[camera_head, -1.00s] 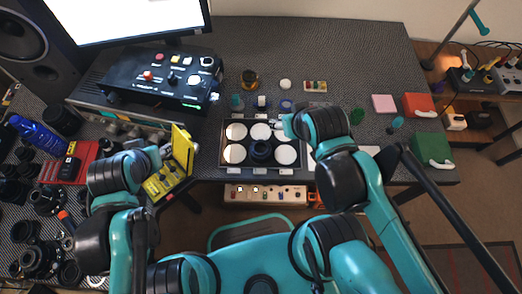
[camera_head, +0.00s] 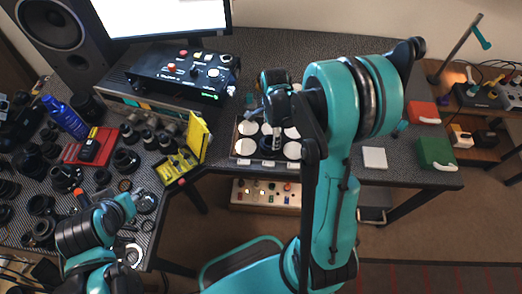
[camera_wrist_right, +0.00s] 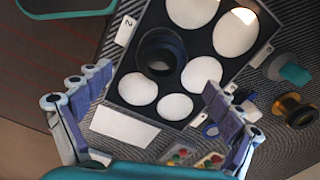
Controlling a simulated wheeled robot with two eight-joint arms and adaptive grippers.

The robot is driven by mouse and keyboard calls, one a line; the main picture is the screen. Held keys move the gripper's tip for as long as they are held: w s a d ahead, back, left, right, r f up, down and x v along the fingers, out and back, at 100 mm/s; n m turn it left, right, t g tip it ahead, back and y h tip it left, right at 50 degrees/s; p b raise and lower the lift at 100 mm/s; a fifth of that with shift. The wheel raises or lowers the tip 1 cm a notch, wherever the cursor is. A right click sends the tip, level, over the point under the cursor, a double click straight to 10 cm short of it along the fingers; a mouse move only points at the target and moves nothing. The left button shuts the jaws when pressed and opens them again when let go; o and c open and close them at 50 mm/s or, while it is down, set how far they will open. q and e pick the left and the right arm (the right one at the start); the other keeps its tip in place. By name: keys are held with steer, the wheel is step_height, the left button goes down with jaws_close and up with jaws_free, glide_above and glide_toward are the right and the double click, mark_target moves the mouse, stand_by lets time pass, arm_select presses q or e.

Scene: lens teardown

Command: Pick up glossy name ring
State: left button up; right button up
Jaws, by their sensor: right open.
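No ring can be surely told as the glossy name ring. A dark round lens part with a ring-like rim (camera_wrist_right: 160,52) sits on the black tray (camera_wrist_right: 112,93) among white discs. In the head view my right gripper (camera_head: 258,112) is over the tray's back left. My left gripper (camera_head: 133,200) is at the lower left beside the lens parts; its jaws are unclear.
A brass ring part (camera_wrist_right: 294,109) and a teal-topped part (camera_wrist_right: 290,70) stand beside the tray. A yellow case (camera_head: 185,155) stands open left of the tray. A black control box (camera_head: 185,75) is behind it. A white pad (camera_head: 374,158) and green box (camera_head: 436,153) are right.

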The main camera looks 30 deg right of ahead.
mark_target(270, 144)
steer(key=f+b, duration=0.4)
steer(key=f, duration=0.4)
steer(key=shift+w+f, duration=0.2)
steer(key=shift+r, duration=0.1)
steer(key=c, duration=1.3)
